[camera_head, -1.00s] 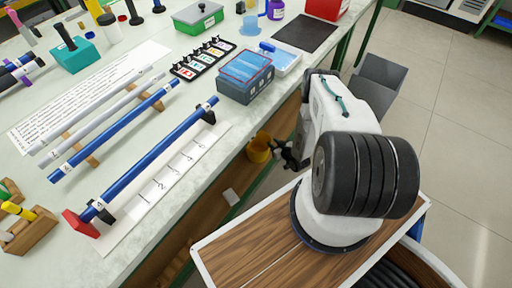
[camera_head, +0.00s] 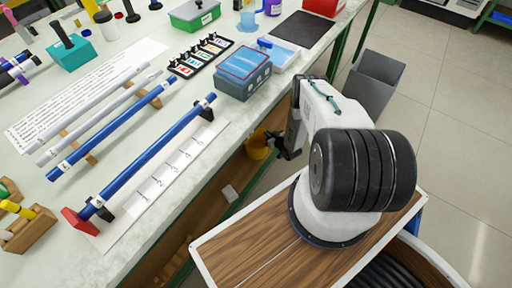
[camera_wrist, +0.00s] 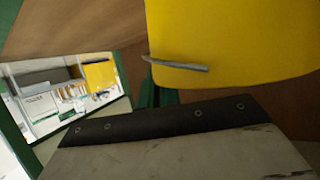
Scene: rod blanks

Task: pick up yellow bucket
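The yellow bucket (camera_head: 256,150) stands below the table top, beside the table's near long side in the head view. My gripper (camera_head: 275,143) is right beside it, on its right side; its fingers are small and dark there. In the wrist view the bucket (camera_wrist: 235,40) fills the upper right, very close, with a thin grey metal piece lying across its lower left edge. I cannot tell whether that piece is a handle or a fingertip. The fingers are not clear in either view, so contact and opening cannot be told.
The table (camera_head: 135,262) with rods, a blue-grey box (camera_head: 243,80) and a printed sheet lies left of my arm. Its green frame and wooden lower part are close to the bucket. A grey bin (camera_head: 372,85) stands behind my arm. Open floor lies to the right.

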